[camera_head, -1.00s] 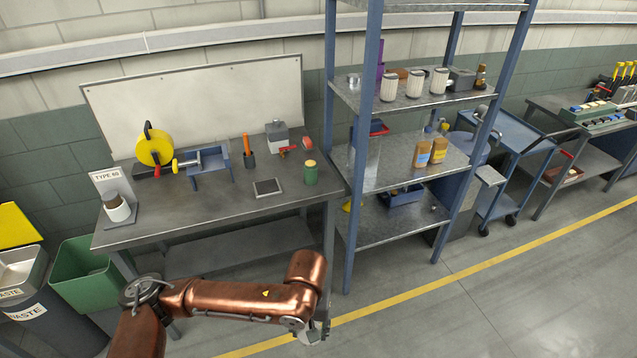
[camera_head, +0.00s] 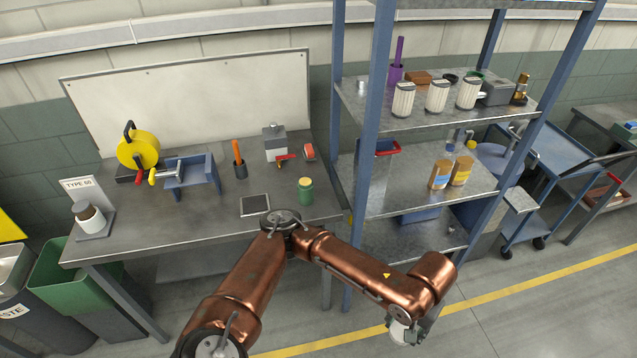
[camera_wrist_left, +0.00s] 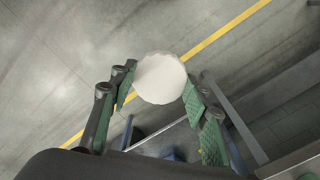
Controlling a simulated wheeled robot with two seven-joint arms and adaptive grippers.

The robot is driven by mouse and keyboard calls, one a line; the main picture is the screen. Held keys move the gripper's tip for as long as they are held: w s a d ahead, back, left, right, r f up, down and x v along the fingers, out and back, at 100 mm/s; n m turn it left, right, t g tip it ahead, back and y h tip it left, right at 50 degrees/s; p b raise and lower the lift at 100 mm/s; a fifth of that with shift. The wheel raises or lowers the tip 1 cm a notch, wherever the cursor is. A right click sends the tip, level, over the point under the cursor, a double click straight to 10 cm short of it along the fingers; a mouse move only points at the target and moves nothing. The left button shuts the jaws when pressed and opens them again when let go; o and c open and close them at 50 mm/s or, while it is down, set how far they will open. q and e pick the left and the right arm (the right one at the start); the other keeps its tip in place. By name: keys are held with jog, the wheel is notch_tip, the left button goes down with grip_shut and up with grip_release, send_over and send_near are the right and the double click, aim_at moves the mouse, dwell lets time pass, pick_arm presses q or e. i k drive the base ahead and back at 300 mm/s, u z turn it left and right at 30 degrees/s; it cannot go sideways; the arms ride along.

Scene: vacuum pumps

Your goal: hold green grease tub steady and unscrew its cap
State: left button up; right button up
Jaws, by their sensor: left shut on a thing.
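The green grease tub (camera_head: 305,194) stands upright on the near right part of the workbench, with its pale yellow cap (camera_head: 305,182) on. My left arm reaches across in front of the bench. My left gripper (camera_head: 406,328) is out over the floor, to the right of and below the tub in the picture, apart from it. In the left wrist view its fingers (camera_wrist_left: 160,90) are shut on a white round thing (camera_wrist_left: 160,78) with a slightly scalloped edge. What that thing is, I cannot tell for sure. My right gripper is not in view.
The workbench (camera_head: 140,235) also bears a tablet (camera_head: 255,205), a blue stand (camera_head: 193,175) and a yellow reel (camera_head: 138,147). A shelf rack (camera_head: 470,205) with white filters (camera_head: 437,96) stands to its right. A green bin (camera_head: 70,270) is at the left.

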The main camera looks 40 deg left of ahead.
aim_at(305, 186)
jog(key=u, duration=0.05)
jog(key=i, duration=0.75)
jog(key=u, duration=0.9)
jog(key=i, duration=0.75)
jog(key=u, duration=0.7)
